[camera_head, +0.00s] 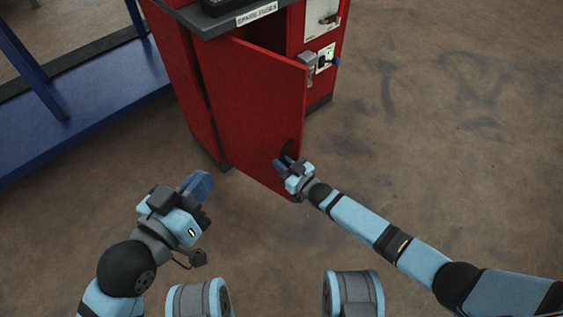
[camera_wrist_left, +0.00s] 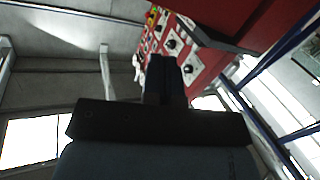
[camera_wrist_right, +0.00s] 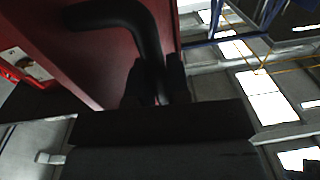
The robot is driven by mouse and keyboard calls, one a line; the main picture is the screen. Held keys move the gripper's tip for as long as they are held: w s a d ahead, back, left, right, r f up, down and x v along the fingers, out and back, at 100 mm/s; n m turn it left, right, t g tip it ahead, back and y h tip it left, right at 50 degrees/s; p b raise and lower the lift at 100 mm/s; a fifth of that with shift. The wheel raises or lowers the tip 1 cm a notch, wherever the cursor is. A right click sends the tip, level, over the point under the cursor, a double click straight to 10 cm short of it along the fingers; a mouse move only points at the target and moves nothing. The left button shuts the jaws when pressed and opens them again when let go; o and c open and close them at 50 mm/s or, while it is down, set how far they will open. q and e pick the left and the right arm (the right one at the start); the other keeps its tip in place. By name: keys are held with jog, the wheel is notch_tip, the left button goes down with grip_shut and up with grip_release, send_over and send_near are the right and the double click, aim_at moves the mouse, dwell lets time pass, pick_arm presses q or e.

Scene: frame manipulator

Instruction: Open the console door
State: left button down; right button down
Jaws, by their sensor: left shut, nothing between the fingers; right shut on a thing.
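The red console (camera_head: 315,45) stands at the top centre of the head view. Its red door (camera_head: 250,105) stands partly open, with a dark gap along its top edge. A black bent handle (camera_wrist_right: 125,14) is on the door's face. My right gripper (camera_head: 281,165) is shut on this handle near the door's lower free corner; in the right wrist view its fingers (camera_wrist_right: 155,80) are around the handle's end. My left gripper (camera_head: 200,183) is shut and empty, apart from the door at its lower left. The left wrist view shows its closed fingers (camera_wrist_left: 165,75) and the console's upper panel with knobs (camera_wrist_left: 172,44).
A dark top with a "SPARE FUSES" label (camera_head: 257,14) overhangs the door. A blue platform with posts (camera_head: 85,110) runs along the left. The brown floor (camera_head: 440,130) is clear to the right and in front of the door.

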pick_arm(q)
jog(key=shift+s, duration=0.1)
pick_arm(e)
jog(key=c, duration=1.1)
grip_release()
jog(key=shift+d, duration=0.15)
jog(key=shift+s, duration=0.1)
pick_arm(q)
notch_tip(320, 180, up, 7)
jog(key=t+p, duration=0.2)
jog(key=p, duration=0.2)
jog(key=shift+a+n+t+p, duration=0.25)
jog(key=shift+n+t+p, duration=0.05)
jog(key=shift+n+t, duration=0.1)
pick_arm(e)
jog(key=v, duration=1.3)
jog(key=shift+s+d, duration=0.25)
jog(key=shift+d, duration=0.05)
pick_arm(q)
jog(key=shift+f, duration=0.1)
